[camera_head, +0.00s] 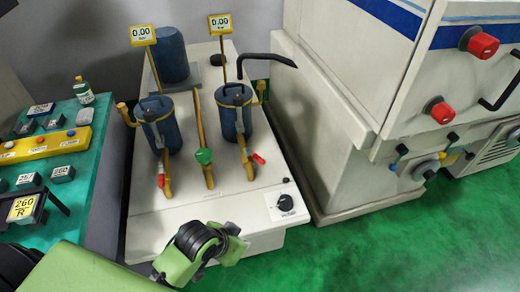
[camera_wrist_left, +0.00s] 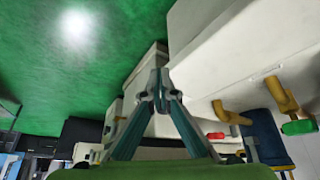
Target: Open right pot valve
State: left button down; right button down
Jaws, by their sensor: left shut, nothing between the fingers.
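The right pot (camera_head: 228,124) is a blue cylinder on the white bench unit, with yellow piping and a gauge sign reading 0.00 above it. Its valve has a red handle (camera_head: 259,158) on the yellow pipe at the pot's lower right. A red handle also shows in the left wrist view (camera_wrist_left: 216,135), right of the fingers. My left gripper (camera_head: 238,243) is at the front edge of the unit, in front of the handle and apart from it. In the left wrist view its fingertips (camera_wrist_left: 160,92) meet and hold nothing. My right gripper is not in view.
The left pot (camera_head: 158,128) has a red handle (camera_head: 161,181) too. A green-handled valve (camera_head: 204,156) stands between the pots. A black knob (camera_head: 286,202) sits at the unit's front right. A green table (camera_head: 95,160) is at left, a large white machine (camera_head: 350,110) at right.

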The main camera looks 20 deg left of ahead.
pick_arm(q)
jog(key=w+d+r+m+t+h, duration=0.1)
jog(key=w+d+r+m+h, duration=0.1)
jog(key=w+r, duration=0.45)
notch_tip(320, 180, up, 7)
jog(key=t, duration=0.3)
send_over(254, 158)
jog(key=s, duration=0.3)
jog(key=shift+n, duration=0.3)
jog(key=w+f+p, duration=0.1)
jog(key=f, duration=0.1)
jog(key=w+d+f+p, duration=0.1)
jog(key=f, duration=0.2)
jog(key=w+d+f+p, duration=0.1)
jog(key=w+f, duration=0.1)
jog(key=shift+w+f, duration=0.1)
jog(key=shift+f, duration=0.3)
jog(key=shift+s+f, duration=0.1)
jog(key=shift+s, duration=0.2)
jog(key=shift+w+f, duration=0.1)
